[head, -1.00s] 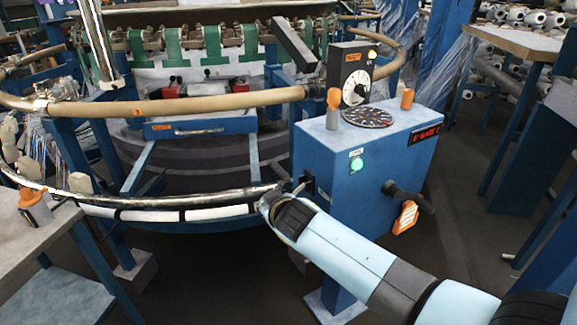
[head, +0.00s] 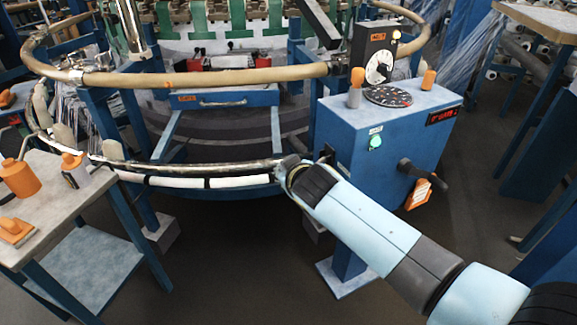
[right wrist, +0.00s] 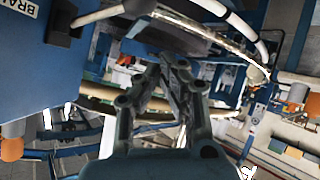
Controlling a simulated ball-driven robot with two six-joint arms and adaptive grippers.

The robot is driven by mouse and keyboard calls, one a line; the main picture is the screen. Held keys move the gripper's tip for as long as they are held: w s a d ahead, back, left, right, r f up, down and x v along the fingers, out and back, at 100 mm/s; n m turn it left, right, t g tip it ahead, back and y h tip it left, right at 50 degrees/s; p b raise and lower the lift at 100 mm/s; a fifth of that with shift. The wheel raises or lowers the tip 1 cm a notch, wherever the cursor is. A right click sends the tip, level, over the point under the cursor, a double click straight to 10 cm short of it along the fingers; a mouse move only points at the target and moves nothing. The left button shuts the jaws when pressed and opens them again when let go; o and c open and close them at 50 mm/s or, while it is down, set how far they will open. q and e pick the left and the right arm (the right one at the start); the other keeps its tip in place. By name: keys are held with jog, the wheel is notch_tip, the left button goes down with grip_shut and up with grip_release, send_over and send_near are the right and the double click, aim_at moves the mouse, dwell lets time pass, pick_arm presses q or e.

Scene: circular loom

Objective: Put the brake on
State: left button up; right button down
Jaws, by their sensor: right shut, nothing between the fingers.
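The blue control cabinet (head: 345,130) stands right of centre in the head view. On its left face, a small black fitting (head: 327,154) shows just beyond my right gripper (head: 284,165). The right wrist view shows the cabinet side (right wrist: 60,85) with a partly cut-off label (right wrist: 32,6) reading "BRA". Beside the label sits a black block (right wrist: 62,24) with a pale rod running right from it. My right gripper (right wrist: 165,70) is shut and empty, pointing below and right of that block, apart from it. In the head view my wrist hides most of its fingers. My left gripper is out of view.
The loom's curved rail (head: 200,182) passes close to my right gripper. A black crank (head: 425,172) with an orange tag is on the cabinet's front. A table (head: 60,205) with orange-handled tools stands at the left.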

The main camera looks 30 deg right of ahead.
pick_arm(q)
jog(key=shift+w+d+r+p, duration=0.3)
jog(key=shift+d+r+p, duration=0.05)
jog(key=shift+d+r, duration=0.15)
pick_arm(e)
jog(key=v, duration=0.6)
jog(key=shift+s+a, duration=0.3)
jog(key=shift+s, duration=0.1)
jog(key=shift+f, duration=0.1)
jog(key=s+d+f+g+y+b, duration=0.1)
jog(key=s+f+g, duration=0.2)
jog(key=s+f, duration=0.8)
jog(key=s+f+g+y+b, duration=0.1)
jog(key=s+f+g+b, duration=0.15)
jog(key=s+f, duration=0.85)
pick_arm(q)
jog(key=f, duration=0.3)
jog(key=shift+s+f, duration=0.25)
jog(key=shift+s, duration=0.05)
pick_arm(e)
jog(key=s+f+g, duration=0.2)
jog(key=s+f, duration=0.6)
jog(key=s, duration=0.3)
jog(key=s+d+f+g, duration=0.1)
jog(key=s+f+g, duration=0.1)
jog(key=s+f, duration=0.7)
jog(key=s, duration=0.3)
jog(key=shift+d+g+y, duration=0.2)
jog(key=shift+g+y, duration=0.15)
jog(key=shift+y, duration=0.05)
